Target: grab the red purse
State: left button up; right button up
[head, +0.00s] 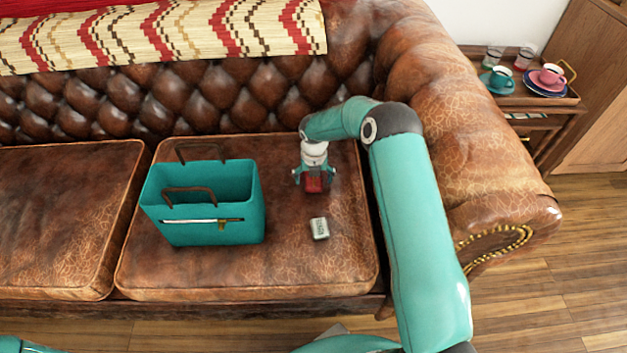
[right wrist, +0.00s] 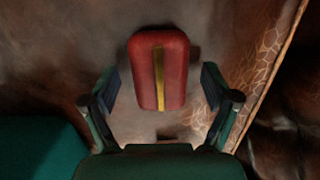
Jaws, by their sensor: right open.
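The red purse (head: 314,185) lies on the right seat cushion of the brown leather sofa, just below my right gripper in the head view. In the right wrist view the purse (right wrist: 152,70) is a small red rounded block with a gold stripe down its middle. My right gripper (head: 313,178) points down over it. In the right wrist view its fingers (right wrist: 160,92) are apart, one on each side of the purse's near end, with gaps visible on both sides. My left gripper is not in view; only a bit of teal arm shows at the bottom left.
A teal handbag (head: 210,205) with brown handles stands on the cushion left of the gripper. A small grey-white box (head: 319,228) lies in front of the purse. The sofa's tufted back (head: 200,95) and right armrest (head: 450,110) bound the seat. Cups stand on a side table (head: 535,100).

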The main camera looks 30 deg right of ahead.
jog(key=shift+f, duration=0.25)
jog(key=shift+c, duration=0.2)
dwell(0.3)
jog(key=c, duration=1.3)
jog(key=shift+o, duration=0.2)
